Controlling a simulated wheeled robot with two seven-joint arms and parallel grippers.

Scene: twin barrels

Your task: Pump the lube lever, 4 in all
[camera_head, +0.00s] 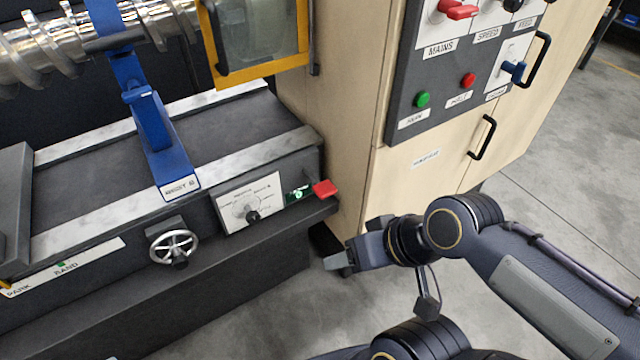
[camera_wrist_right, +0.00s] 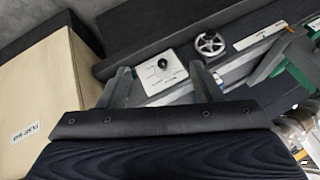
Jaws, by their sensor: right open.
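A small red-tipped lever (camera_head: 325,187) sticks out at the right end of the dark machine bed, beside a small green-lit window (camera_head: 299,193). I take it for the lube lever, but no readable label confirms this. My right gripper (camera_head: 340,262) is below and slightly right of the lever, apart from it and pointing left. In the right wrist view its two fingers (camera_wrist_right: 160,72) are spread with nothing held between them. The lever is not clearly visible there; the left finger may hide it. My left gripper is not in view.
A white dial plate (camera_head: 250,203) and a handwheel (camera_head: 173,246) sit left of the lever. The beige cabinet (camera_head: 345,110) stands close behind it, with a switch panel (camera_head: 440,80). Open floor (camera_head: 330,310) lies in front of the bed.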

